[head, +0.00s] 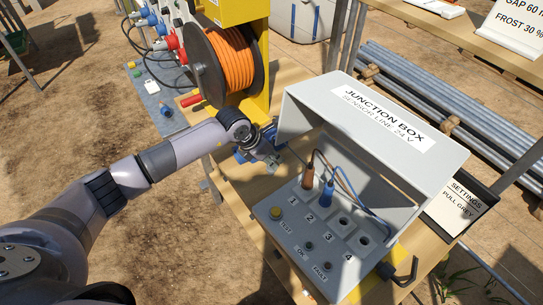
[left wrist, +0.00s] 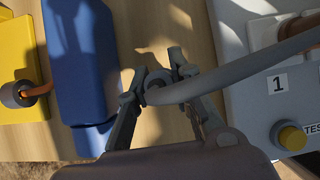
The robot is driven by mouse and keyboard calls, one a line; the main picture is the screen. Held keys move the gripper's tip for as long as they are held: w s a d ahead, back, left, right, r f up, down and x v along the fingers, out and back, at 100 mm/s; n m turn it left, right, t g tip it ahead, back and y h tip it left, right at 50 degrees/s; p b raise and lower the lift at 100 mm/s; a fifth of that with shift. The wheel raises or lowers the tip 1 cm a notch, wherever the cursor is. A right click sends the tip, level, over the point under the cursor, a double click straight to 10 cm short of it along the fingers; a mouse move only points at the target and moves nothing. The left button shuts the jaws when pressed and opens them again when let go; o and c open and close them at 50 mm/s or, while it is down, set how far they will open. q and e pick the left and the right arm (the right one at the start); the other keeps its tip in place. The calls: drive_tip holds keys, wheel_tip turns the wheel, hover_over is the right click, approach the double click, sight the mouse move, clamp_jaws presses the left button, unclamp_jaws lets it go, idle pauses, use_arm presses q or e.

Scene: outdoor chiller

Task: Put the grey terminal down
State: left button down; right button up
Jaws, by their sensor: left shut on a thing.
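My left gripper (head: 264,152) is at the left side of the open grey junction box (head: 400,165), above the wooden table. In the left wrist view, my left gripper (left wrist: 158,86) is shut on the grey terminal (left wrist: 156,80), and a thick grey cable (left wrist: 250,62) runs from it to the right. The terminal's lower end is hidden, so I cannot tell whether it touches the table. In the box, a brown terminal (head: 308,178) stands at position 1 and a blue terminal (head: 326,195) at position 2. Positions 3 and 4 show open holes. My right gripper is not in view.
A blue block (left wrist: 85,65) lies just left of the gripper. A yellow stand with an orange cable reel (head: 235,62) rises behind. The wooden table (head: 240,210) shows bare at the front left. A settings board (head: 455,205) stands right of the box.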

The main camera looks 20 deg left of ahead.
use_arm(q)
drive_tip(key=shift+f, duration=0.15)
drive_tip(key=c, duration=1.4)
unclamp_jaws()
drive_tip(key=shift+c, duration=0.2)
drive_tip(key=shift+r, duration=0.3)
drive_tip(key=shift+s+a+r, duration=0.1)
drive_tip(key=shift+r, duration=0.1)
drive_tip(key=b+v, duration=0.3)
drive_tip(key=v, duration=0.8)
drive_tip(key=shift+r+b, duration=0.2)
drive_tip(key=shift+b, duration=0.2)
